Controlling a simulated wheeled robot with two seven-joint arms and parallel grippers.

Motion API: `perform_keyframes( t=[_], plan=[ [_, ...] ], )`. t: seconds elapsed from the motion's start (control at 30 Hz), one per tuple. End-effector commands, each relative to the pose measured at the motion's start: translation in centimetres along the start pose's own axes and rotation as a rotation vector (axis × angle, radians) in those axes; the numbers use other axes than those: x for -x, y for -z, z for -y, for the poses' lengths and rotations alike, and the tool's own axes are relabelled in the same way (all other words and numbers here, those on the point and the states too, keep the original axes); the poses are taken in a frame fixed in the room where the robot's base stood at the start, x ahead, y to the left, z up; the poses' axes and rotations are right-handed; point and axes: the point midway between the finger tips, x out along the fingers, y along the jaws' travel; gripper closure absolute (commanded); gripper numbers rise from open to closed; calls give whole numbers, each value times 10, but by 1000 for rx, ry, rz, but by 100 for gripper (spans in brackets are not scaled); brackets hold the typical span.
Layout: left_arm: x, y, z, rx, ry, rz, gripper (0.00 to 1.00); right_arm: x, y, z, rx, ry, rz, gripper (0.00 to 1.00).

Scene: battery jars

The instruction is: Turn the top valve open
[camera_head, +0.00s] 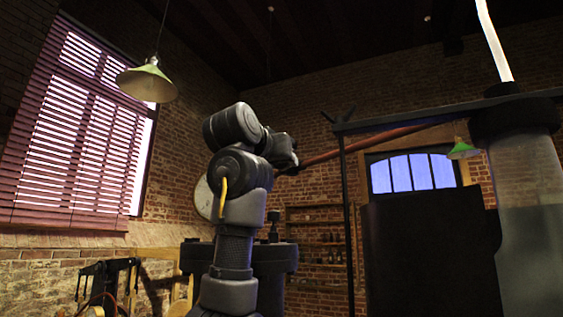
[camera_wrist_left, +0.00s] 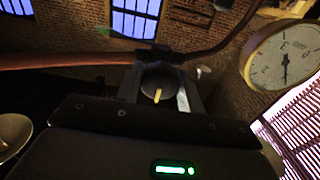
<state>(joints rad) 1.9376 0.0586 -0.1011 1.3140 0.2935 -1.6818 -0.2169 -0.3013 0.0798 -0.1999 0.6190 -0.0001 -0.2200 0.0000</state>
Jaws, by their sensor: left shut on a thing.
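My left arm rises in the middle of the head view, with its left gripper (camera_head: 288,163) at the near end of a reddish pipe (camera_head: 370,141). In the left wrist view the two fingers of the gripper (camera_wrist_left: 160,92) stand on either side of a dark round valve part (camera_wrist_left: 158,78) with a small yellow mark. The gripper is shut on this valve. The pipe (camera_wrist_left: 70,60) runs just beyond the fingers and bends up to the right. In the head view my own wrist and hand hide the valve. My right gripper is in neither view.
A round dial gauge (camera_wrist_left: 285,53) is right of the fingers in the wrist view. A large glass jar (camera_head: 540,235) with a dark cap stands at the right, and a dark metal frame (camera_head: 349,220) stands left of it. A green lamp (camera_head: 147,82) hangs upper left.

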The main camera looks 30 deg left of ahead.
Motion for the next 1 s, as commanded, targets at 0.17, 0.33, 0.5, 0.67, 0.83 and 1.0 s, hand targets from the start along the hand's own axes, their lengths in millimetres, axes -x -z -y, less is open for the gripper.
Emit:
perform_keyframes(
  t=[0.17,0.33,0.5,0.67,0.83,1.0],
  plan=[
    [-1,-2,0,30,-1,4,85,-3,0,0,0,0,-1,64],
    [-1,-3,-1,111,-2,4,85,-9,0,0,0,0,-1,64],
    [-1,-4,-1,244,-1,4,85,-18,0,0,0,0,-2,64],
    [-1,-4,-2,395,-1,5,85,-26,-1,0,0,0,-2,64],
    [-2,-3,-2,559,0,4,85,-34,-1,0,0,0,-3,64],
    [-2,-3,-2,720,0,6,85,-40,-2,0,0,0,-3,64]
  ],
)
